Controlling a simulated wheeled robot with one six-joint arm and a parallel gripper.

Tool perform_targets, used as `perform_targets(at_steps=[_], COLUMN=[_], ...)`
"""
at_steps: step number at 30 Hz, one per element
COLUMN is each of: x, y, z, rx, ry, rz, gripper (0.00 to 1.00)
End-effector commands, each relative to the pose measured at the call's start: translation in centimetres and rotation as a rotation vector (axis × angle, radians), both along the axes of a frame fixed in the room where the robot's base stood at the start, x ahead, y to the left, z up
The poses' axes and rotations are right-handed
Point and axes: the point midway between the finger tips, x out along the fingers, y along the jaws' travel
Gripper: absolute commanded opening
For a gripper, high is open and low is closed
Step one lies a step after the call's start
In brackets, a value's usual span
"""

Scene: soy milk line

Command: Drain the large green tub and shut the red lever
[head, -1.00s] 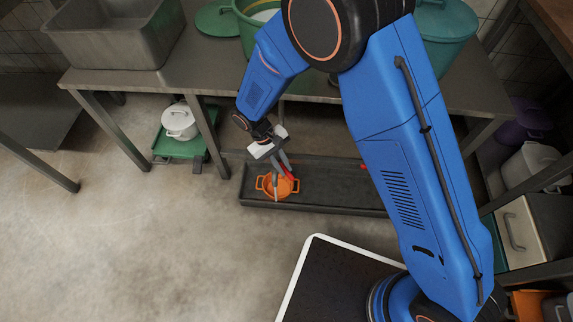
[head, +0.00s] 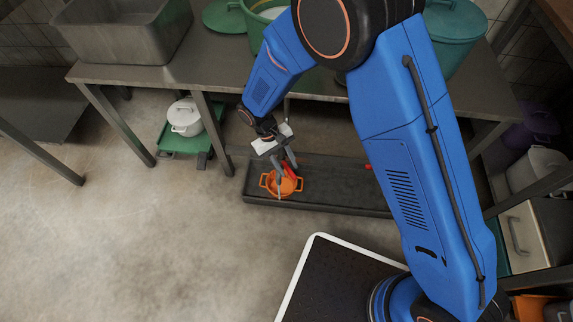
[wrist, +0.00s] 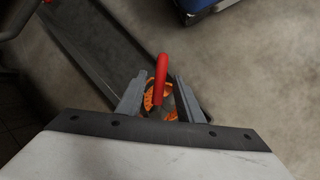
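The large green tub (head: 252,32) stands on the metal table with pale liquid inside; my arm partly covers it. The red lever (head: 288,171) shows low in front of the table, above an orange pot (head: 270,189). In the wrist view the red lever (wrist: 161,70) stands between the two grey fingers of my gripper (wrist: 155,90), with a gap on each side. My gripper (head: 286,162) is open and not visibly closed on anything. The orange pot (wrist: 149,98) shows partly behind the lever. The tub's outlet is hidden.
The orange pot sits in a dark tray (head: 335,199) on the floor. A teal tub (head: 455,35) and a metal basin (head: 125,40) are on the table (head: 210,88). A white pot (head: 185,118) is on a green trolley (head: 178,141). Floor at left is clear.

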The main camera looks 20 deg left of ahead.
Motion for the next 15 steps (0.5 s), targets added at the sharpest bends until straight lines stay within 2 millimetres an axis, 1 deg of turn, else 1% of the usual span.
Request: perform_targets(at_steps=[5, 8, 15], x=[0.0, 0.1, 0.4], y=[0.2, 0.7, 2.3], z=[0.4, 1.4, 4.7], rx=[0.001, 0.004, 0.003], ry=[-0.001, -0.002, -0.001], rz=[0.000, 0.000, -0.001], gripper=[0.33, 0.33, 0.33])
